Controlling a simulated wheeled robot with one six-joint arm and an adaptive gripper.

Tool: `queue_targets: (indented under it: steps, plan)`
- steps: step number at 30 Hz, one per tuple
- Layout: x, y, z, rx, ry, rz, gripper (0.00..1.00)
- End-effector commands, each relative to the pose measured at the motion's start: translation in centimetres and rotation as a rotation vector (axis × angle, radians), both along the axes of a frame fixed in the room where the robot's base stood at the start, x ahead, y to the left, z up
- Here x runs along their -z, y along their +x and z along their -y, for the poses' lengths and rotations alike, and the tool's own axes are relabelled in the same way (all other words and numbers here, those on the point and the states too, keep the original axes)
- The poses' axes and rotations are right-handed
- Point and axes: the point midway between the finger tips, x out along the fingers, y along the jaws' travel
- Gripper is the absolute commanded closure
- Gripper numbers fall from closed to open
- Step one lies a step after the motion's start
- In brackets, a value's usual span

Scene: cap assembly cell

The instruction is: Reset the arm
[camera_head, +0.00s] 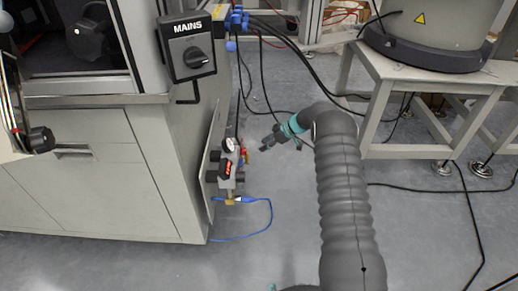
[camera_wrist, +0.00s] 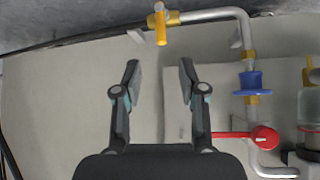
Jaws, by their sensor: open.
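My gripper (camera_head: 272,142) is at the end of my grey sleeved arm, in the middle of the head view. It points left toward the side of the grey cabinet and the gauge unit mounted there. In the wrist view my gripper (camera_wrist: 160,80) has its two fingers spread apart. Nothing is between them; a pale panel lies behind the gap.
The wrist view shows a pipe with a yellow handle (camera_wrist: 160,28), a blue fitting (camera_wrist: 251,82) and a red lever (camera_wrist: 264,137). The head view shows a gauge unit (camera_head: 229,165), blue hose (camera_head: 270,215), MAINS switch (camera_head: 190,48), cabinet (camera_head: 90,190) and stand (camera_head: 430,75). Cables cross the floor.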

Motion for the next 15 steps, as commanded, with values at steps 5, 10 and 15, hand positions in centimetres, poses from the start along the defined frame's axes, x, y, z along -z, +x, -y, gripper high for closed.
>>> queue_targets:
  steps: [5, 10, 15]
  plan:
    - [-0.59, -0.11, 0.59, 0.001, 0.0, 0.001, 0.59]
    - [-0.6, -0.13, 0.6, 0.0, 0.0, 0.0, 0.59]
    - [-0.6, -0.12, 0.59, -0.001, 0.0, 0.001, 0.59]
